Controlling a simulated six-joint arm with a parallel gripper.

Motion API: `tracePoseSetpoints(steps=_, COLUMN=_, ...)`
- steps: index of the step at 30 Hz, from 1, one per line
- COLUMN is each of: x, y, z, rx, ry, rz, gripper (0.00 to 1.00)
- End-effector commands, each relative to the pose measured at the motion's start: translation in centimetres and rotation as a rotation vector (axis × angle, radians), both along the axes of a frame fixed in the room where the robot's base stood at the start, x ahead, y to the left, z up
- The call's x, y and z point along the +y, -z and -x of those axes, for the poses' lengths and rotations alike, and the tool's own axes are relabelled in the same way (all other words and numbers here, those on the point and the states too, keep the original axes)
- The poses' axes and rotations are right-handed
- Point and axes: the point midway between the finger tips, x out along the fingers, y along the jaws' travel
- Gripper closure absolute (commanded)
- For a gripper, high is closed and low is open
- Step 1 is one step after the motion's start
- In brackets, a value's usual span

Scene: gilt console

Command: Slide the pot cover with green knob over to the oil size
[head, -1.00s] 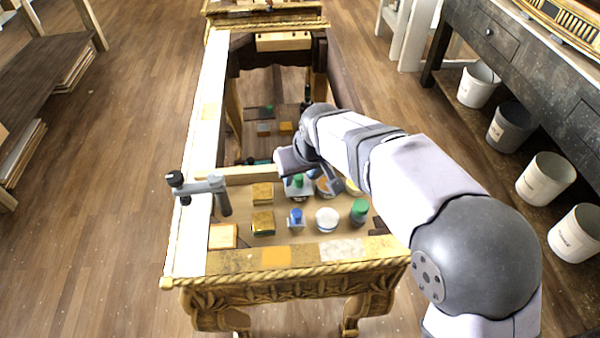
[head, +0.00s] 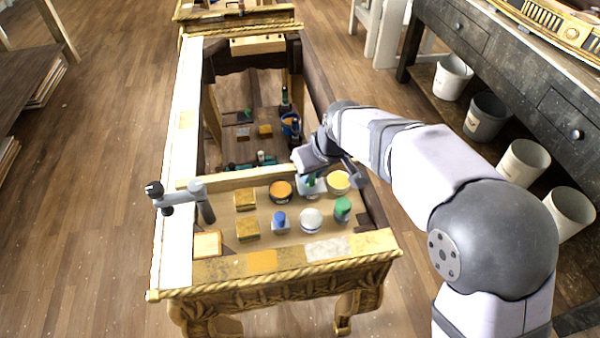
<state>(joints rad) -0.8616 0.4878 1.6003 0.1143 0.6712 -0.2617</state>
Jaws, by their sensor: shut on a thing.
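The pot cover with the green knob (head: 318,189) is a pale square plate in the back row of pots. My gripper (head: 311,177) reaches down from above and is shut on its knob, which it largely hides. The cover is at the middle place of the row, between an open orange pot (head: 281,190) on the left and an open yellow pot (head: 339,181) on the right. Anything under the cover is hidden, and I cannot tell whether it rests or hovers slightly. No readable label shows which pot is the oil size.
In front stand a blue-knobbed cover (head: 281,223), a white jar (head: 311,220) and a green-capped jar (head: 343,209). Two gold blocks (head: 246,229) are to their left. A grey clamp (head: 196,195) stands on the left rail. A wooden bar (head: 240,178) runs behind.

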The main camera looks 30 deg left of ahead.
Motion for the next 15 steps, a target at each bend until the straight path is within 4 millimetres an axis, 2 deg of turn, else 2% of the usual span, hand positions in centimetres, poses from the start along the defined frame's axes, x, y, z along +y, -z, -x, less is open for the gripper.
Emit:
tracePoseSetpoints(steps=5, x=0.07, y=-0.04, z=0.00, rx=-0.001, ry=-0.001, rz=-0.002, gripper=1.00)
tracePoseSetpoints(steps=6, x=0.07, y=-0.04, z=0.00, rx=-0.001, ry=-0.001, rz=-0.002, gripper=0.80)
tracePoseSetpoints(steps=8, x=0.08, y=-0.04, z=0.01, rx=-0.001, ry=-0.001, rz=-0.002, gripper=0.66)
tracePoseSetpoints(steps=9, x=0.08, y=-0.03, z=0.01, rx=-0.001, ry=-0.001, rz=-0.002, gripper=0.63)
tracePoseSetpoints(steps=15, x=0.08, y=-0.01, z=0.02, rx=0.000, ry=0.000, rz=-0.001, gripper=0.63)
